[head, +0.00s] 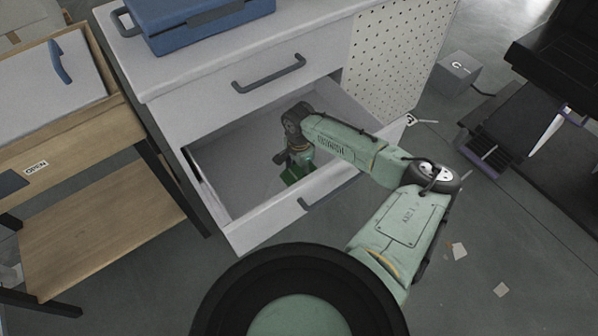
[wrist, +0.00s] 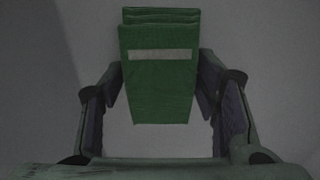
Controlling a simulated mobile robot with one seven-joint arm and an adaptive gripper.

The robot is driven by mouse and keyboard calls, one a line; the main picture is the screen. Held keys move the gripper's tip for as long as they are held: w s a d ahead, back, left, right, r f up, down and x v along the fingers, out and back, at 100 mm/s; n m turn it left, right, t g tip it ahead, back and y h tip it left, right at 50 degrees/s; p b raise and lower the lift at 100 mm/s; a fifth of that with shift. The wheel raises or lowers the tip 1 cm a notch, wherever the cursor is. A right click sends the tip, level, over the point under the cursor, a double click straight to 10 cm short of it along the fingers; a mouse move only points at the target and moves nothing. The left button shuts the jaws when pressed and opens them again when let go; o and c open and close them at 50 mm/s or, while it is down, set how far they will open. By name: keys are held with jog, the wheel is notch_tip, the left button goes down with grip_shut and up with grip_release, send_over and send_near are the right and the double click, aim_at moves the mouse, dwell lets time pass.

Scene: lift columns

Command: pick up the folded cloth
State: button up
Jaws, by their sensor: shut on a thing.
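The folded cloth (wrist: 158,88) is green with a pale stripe across it. In the wrist view it sits between the two fingers of my gripper (wrist: 160,92), which are shut on its sides. In the head view a small part of the cloth (head: 290,177) shows below my gripper (head: 298,168), inside the open lower drawer (head: 232,190). My arm hides the rest of it. I cannot tell whether the cloth touches the drawer floor.
The drawer's walls and front panel surround my gripper. A closed drawer with a dark handle (head: 268,74) is above it. A blue case (head: 200,22) stands on the cabinet top. A wooden bench (head: 95,215) is at the left. Small scraps (head: 459,250) lie on the floor.

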aim_at(299, 170)
jog(key=shift+r, duration=0.1)
notch_tip(299, 170, up, 10)
jog(key=b, duration=0.1)
dwell(0.3)
